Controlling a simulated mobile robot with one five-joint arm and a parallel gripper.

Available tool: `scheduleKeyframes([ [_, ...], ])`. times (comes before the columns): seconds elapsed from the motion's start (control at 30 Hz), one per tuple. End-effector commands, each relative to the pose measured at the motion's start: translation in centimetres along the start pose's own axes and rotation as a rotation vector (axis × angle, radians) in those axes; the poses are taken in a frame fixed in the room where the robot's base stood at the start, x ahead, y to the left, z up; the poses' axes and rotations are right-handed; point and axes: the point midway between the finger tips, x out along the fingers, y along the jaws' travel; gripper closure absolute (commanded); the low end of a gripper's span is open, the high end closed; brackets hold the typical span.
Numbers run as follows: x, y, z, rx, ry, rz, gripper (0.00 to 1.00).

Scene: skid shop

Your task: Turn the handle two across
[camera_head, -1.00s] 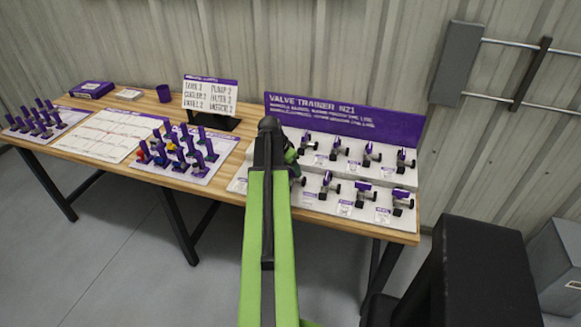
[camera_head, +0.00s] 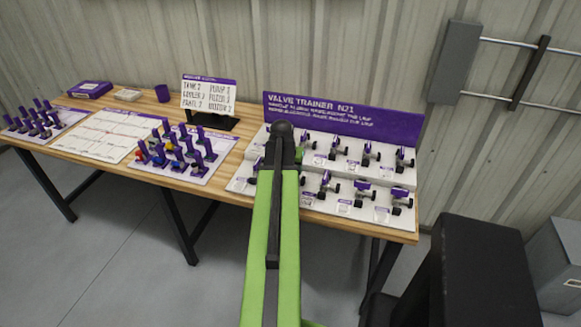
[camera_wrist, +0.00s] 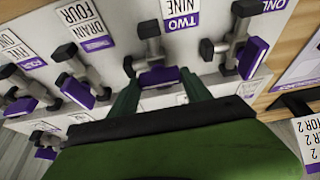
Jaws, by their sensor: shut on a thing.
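The valve trainer (camera_head: 345,118) is a white stepped board with a purple back panel and two rows of small valves. In the wrist view, a purple handle (camera_wrist: 158,76) sits on a grey valve below a label reading "TWO NINE" (camera_wrist: 181,18). It lies nearly level in the picture, across the valve's upright grey stem. My gripper (camera_wrist: 158,83) has its green fingers on either side of this handle and is shut on it. In the head view, my arm hides the gripped valve; only a bit of green finger (camera_head: 299,154) shows.
Neighbouring valves have purple handles close to my fingers, one to the right (camera_wrist: 252,58) and one to the left (camera_wrist: 77,92). Left of the trainer are a peg board (camera_head: 180,155), a white chart (camera_head: 92,135) and a sign (camera_head: 208,95). A wall stands behind.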

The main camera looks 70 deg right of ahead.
Motion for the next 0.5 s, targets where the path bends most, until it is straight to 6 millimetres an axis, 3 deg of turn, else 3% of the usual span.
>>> scheduleKeyframes([
  [0.3, 0.02, 0.00, 0.07, -0.004, -0.001, 0.000, 0.84],
  [0.33, 0.02, 0.00, 0.07, -0.004, -0.001, 0.000, 0.42],
  [0.5, 0.02, -0.02, 0.05, -0.003, -0.001, 0.000, 0.22],
])
